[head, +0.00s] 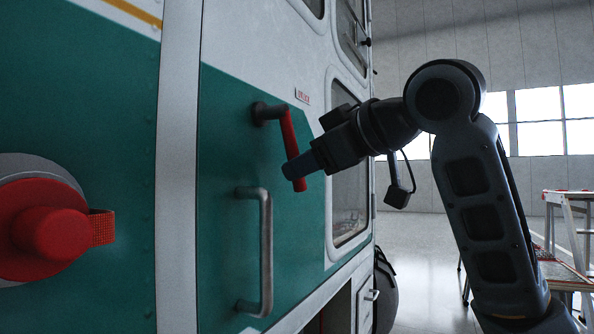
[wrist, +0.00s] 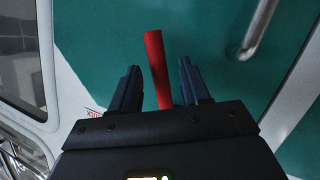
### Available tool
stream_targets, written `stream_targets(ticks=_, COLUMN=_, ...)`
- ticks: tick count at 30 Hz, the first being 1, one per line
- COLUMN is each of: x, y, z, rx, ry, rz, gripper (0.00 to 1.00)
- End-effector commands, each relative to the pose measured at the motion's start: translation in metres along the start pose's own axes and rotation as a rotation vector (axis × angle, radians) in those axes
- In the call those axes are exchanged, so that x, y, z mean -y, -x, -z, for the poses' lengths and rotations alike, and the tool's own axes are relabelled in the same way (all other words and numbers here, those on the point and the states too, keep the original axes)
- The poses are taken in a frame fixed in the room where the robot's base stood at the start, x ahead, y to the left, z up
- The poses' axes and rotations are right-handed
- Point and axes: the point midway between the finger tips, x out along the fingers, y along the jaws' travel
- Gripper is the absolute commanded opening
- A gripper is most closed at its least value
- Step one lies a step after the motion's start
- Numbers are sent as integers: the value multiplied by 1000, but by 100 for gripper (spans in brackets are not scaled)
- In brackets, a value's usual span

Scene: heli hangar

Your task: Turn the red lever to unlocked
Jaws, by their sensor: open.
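The red lever (head: 290,145) hangs from a dark pivot (head: 268,113) on the green and white helicopter door, pointing down and slightly right. My gripper (head: 297,168) is at the lever's lower part in the head view. In the wrist view the red lever (wrist: 157,70) stands between the two dark fingers of my gripper (wrist: 158,82), with a gap on each side. The jaws are open around the lever and not closed on it. The pivot is hidden in the wrist view. A small label (head: 302,96) with red marks sits above the lever, too small to read.
A grey door handle (head: 266,250) stands out below and left of the lever; it also shows in the wrist view (wrist: 259,28). A large red plug (head: 45,232) with a strap is at the far left. A work platform (head: 568,240) stands at the right.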

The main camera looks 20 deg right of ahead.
Motion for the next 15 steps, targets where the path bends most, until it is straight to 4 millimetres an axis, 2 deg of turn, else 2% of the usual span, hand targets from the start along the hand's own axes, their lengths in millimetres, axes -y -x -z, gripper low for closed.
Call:
stream_targets(ticks=6, x=0, y=33, z=0, rx=-3, ry=1, rz=-1, gripper=46)
stream_targets(ticks=10, x=1, y=43, z=0, rx=-2, ry=1, rz=1, gripper=46)
stream_targets(ticks=15, x=0, y=46, z=0, rx=0, ry=0, rz=1, gripper=46)
